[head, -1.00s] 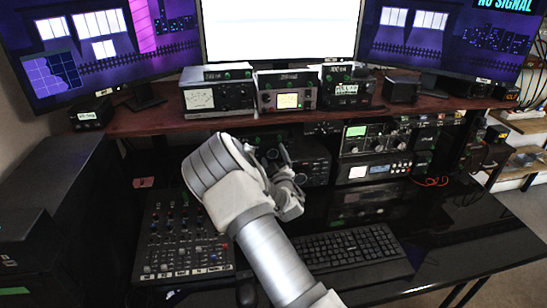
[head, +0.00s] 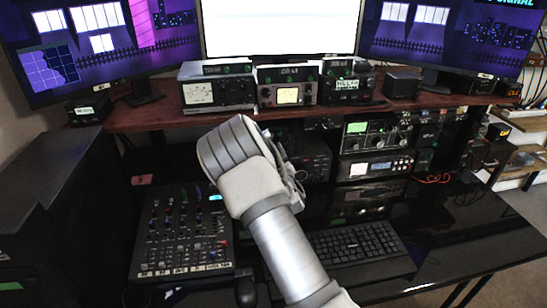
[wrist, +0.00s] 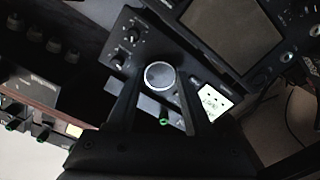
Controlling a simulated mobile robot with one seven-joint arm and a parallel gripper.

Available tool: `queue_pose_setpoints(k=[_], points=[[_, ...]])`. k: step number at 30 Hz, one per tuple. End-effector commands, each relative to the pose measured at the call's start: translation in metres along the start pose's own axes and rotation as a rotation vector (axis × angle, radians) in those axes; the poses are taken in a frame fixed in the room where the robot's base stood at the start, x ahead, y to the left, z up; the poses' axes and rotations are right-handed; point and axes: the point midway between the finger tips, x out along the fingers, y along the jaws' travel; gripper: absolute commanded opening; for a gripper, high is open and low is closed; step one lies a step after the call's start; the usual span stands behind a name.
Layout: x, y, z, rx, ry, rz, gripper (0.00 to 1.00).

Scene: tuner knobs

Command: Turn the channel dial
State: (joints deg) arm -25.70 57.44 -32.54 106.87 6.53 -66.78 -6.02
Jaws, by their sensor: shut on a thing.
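The channel dial (wrist: 160,75) is a round knob with a silver-grey face on a black radio panel. It shows in the wrist view. My gripper (wrist: 158,84) has one dark finger on each side of the dial and is shut on it. In the head view my arm's wrist (head: 240,155) covers the dial and nearly all of the gripper.
In the wrist view, small knobs (wrist: 130,36) and a grey screen (wrist: 233,33) lie near the dial. In the head view, a mixer (head: 180,230) and a keyboard (head: 356,243) lie on the desk below. A shelf of radios (head: 217,92) runs above.

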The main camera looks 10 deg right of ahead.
Motion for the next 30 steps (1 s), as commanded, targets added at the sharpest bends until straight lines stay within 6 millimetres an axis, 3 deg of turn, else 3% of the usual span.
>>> queue_pose_setpoints(k=[15, 30], points=[[0.0002, -0.0002, 0.0024, 0.387, 0.004, 0.002, 0.0], [0.0001, 0.001, 0.0001, 0.516, 0.001, 0.001, 0.0]])
